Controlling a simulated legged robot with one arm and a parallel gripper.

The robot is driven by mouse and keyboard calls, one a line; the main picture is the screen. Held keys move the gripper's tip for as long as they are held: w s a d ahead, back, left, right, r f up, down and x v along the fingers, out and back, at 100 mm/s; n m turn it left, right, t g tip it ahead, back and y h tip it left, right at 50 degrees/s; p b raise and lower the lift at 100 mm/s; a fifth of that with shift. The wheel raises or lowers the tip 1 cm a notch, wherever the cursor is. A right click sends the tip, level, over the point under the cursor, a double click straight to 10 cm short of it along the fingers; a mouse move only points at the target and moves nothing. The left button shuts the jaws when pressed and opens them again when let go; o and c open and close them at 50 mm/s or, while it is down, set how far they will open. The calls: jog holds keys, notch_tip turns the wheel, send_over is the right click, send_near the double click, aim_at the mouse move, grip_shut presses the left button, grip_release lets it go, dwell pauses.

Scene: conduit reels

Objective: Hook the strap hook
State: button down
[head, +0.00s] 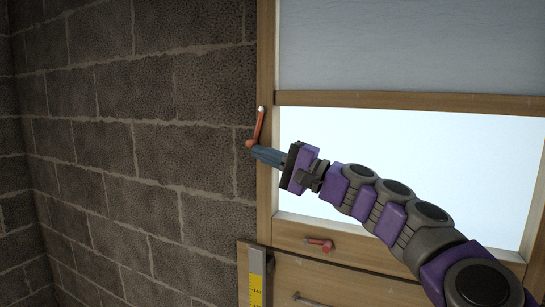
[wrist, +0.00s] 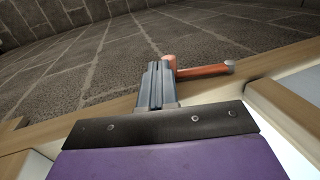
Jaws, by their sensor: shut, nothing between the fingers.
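An orange-red hook (head: 257,128) with a pale tip is fixed on the wooden post beside the block wall in the head view. It also shows in the wrist view (wrist: 200,71), just right of the fingertips. My gripper (head: 254,152) is shut and empty, its blue-grey fingers pointing left with the tips at the lower end of the hook. In the wrist view the shut fingers (wrist: 153,70) lie beside the hook's base; I cannot tell whether they touch it. A second red hook or handle (head: 320,244) sits on the lower wooden board. No strap is clearly visible.
The wooden frame (head: 400,101) surrounds a bright opening with a grey panel (head: 410,45) above. A block wall (head: 130,130) stands at left. A yellow measuring strip (head: 256,285) and a metal handle (head: 308,300) are at the bottom.

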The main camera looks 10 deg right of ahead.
jog(key=shift+w+a+f, duration=0.1)
jog(key=shift+w+a, duration=0.9)
jog(key=shift+w, duration=0.05)
dwell(0.7)
